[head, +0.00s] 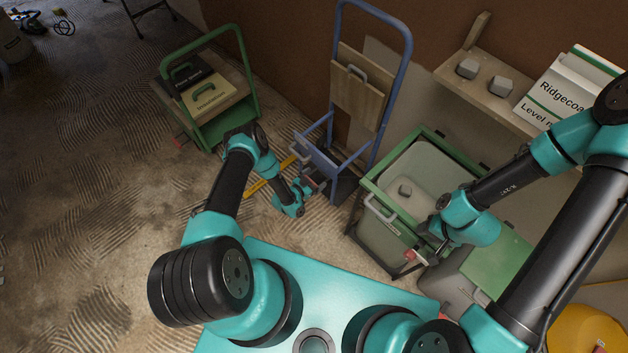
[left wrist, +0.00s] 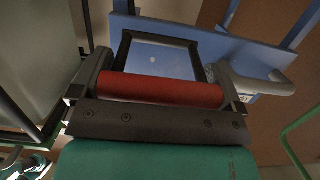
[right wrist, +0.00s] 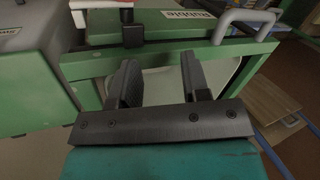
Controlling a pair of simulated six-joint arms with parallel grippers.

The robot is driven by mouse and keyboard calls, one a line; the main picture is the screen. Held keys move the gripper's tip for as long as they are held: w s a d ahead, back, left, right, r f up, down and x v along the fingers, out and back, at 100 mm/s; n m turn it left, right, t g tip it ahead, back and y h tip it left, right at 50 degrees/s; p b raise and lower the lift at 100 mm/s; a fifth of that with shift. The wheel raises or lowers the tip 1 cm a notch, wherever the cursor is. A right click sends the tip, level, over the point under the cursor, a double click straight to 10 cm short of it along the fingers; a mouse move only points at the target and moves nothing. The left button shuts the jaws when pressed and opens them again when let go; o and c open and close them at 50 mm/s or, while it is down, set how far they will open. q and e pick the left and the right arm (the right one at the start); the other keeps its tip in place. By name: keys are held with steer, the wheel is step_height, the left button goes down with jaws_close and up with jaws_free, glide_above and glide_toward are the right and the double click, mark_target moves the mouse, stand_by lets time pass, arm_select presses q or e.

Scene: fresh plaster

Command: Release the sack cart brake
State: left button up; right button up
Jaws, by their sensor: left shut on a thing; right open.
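The sack cart (head: 375,95) is a blue upright frame against the brown wall, with a board leaning in it. Its brake appears as a red bar (left wrist: 160,90) in a black frame on a blue plate in the left wrist view. My left gripper (head: 314,187) is at the cart's low front and shut on the red bar, with a finger at either end of it. My right gripper (right wrist: 160,82) is open and empty, beside the green-framed rubble bin (head: 368,182); its fingers point at the bin's rim in the right wrist view.
A green trolley (head: 215,125) with cases stands left of the cart. The bin has a grey handle (head: 380,208) and a red-tipped lever (head: 411,255) close to my right gripper. A shelf (head: 480,90) with grey blocks is on the wall. The ridged floor at left is mostly clear.

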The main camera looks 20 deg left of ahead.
arm_select(q)
steer(key=shift+w+d+r+g+y, duration=0.2)
steer(key=shift+r+g+y, duration=0.35)
steer(key=shift+g, duration=0.55)
steer(key=shift+w+d+r+g+y, duration=0.1)
steer(key=shift+w+r+g+y, duration=0.15)
steer(key=shift+r+g+y, duration=0.6)
steer(key=shift+f+g+h, duration=0.3)
steer(key=shift+f+g, duration=0.05)
steer(key=o, duration=0.9)
steer(key=v, duration=1.7)
steer(key=shift+s, duration=0.2)
